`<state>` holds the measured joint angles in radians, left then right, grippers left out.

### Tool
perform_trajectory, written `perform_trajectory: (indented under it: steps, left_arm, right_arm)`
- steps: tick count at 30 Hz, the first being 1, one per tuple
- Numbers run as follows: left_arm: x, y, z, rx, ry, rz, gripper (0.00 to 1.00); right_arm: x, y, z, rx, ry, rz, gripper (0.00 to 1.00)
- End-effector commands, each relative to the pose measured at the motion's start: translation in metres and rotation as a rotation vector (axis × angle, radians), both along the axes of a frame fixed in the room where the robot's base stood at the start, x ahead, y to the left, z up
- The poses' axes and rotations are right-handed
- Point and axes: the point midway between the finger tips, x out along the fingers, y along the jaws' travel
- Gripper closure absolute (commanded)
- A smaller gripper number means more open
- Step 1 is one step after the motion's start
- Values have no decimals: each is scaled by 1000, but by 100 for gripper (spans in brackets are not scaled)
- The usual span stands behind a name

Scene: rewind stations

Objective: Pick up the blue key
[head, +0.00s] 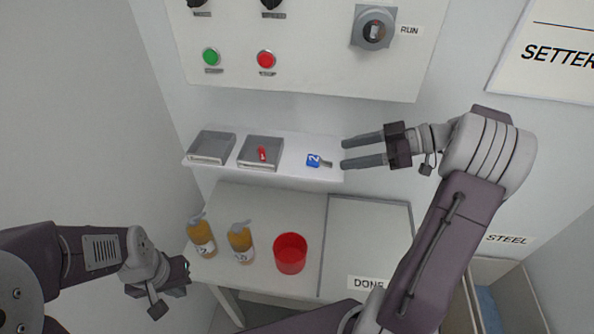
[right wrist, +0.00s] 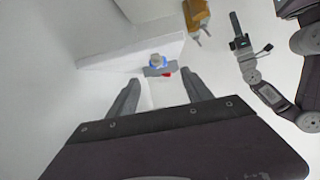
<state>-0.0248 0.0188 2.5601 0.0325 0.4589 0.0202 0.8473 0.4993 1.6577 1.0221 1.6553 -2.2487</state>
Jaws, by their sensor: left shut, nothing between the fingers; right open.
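The blue key (head: 314,160) lies on the right part of the white shelf, its tag marked with a white 2 and its grey shaft pointing right. My right gripper (head: 343,153) is open just to the right of the key, its fingers pointing left. A red key (head: 262,154) lies in the right-hand grey tray (head: 275,143). My left gripper (head: 184,276) is shut and empty, low at the left beside the table.
The left-hand grey tray (head: 212,147) on the shelf (head: 292,145) is empty. Below are two amber bottles (head: 201,236) (head: 241,242), a red cup (head: 290,253) and a DONE area (head: 368,220). A button panel (head: 310,70) is above.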

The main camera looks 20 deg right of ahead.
Motion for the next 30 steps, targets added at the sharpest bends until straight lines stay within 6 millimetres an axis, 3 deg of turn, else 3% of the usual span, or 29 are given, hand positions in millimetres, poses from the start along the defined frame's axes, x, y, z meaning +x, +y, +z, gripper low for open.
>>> perform_trajectory:
  steps: [3, 10, 16, 24, 30]
  left_arm:
    - [0, 0, 1, 0, 0, 0, 100]
    - [0, 0, 6, 0, 0, 0, 100]
    - [0, 0, 8, 0, 0, 0, 100]
    - [0, 0, 19, 0, 0, 0, 100]
    - [0, 0, 19, 0, 0, 0, 100]
  right_arm:
    - [1, -1, 2, 1, -19, 4, 42]
    - [13, 27, -9, 0, -15, 7, 42]
    - [18, 35, -12, 0, -14, 5, 42]
    - [36, 73, -26, 0, -12, 7, 42]
    - [38, 76, -29, -3, -13, 3, 42]
